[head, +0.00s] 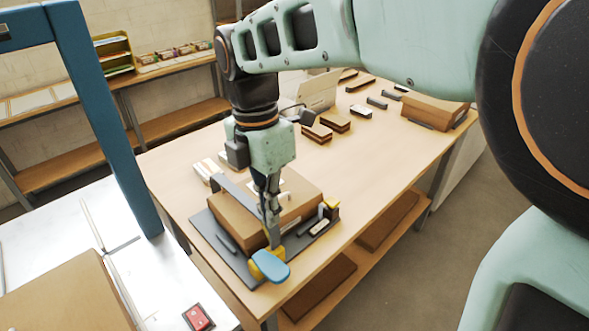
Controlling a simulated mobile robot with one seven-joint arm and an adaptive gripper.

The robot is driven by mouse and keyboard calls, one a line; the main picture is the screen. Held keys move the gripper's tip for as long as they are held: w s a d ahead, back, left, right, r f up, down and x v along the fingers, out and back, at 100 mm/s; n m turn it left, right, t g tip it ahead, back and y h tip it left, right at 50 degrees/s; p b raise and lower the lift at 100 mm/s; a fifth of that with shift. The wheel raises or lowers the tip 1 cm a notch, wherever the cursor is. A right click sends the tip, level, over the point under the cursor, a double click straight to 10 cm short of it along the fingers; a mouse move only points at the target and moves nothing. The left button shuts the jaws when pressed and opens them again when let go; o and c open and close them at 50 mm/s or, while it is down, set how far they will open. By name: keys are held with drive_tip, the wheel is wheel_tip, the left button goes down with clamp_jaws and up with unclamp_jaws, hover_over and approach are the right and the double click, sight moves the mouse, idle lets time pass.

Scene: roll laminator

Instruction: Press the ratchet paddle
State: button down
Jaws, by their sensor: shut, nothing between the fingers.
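A blue paddle (272,268), which I take as the ratchet paddle, sits on a yellow mount at the front corner of a dark base plate (208,228) on the table. A brown box (237,222) rests on that plate with a grey strap (236,194) over it. My gripper (273,240) points down, shut and empty, with its tips just above and behind the paddle in the picture. I cannot tell whether the tips touch the paddle. My gripper hides part of the box and the strap.
The wooden table (375,155) carries small boxes (316,133) and a larger box (434,109) farther back. A blue frame post (108,120) and a metal surface with a red switch (198,318) stand at left. The table right of the plate is clear.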

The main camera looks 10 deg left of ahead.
sight(283, 275)
drive_tip(key=f, duration=0.9)
drive_tip(key=d+f, duration=0.1)
drive_tip(key=f, duration=0.4)
drive_tip(key=shift+s, duration=0.4)
drive_tip(key=f+y+b, duration=0.1)
drive_tip(key=b, duration=0.1)
drive_tip(key=f+t+y+b, duration=0.1)
drive_tip(key=b, duration=0.1)
drive_tip(key=shift+s+d+t+b, duration=0.3)
drive_tip(key=shift+s+d, duration=0.1)
drive_tip(key=shift+s+d+f+b, duration=0.1)
drive_tip(key=shift+f+b, duration=0.25)
drive_tip(key=shift+f, duration=0.4)
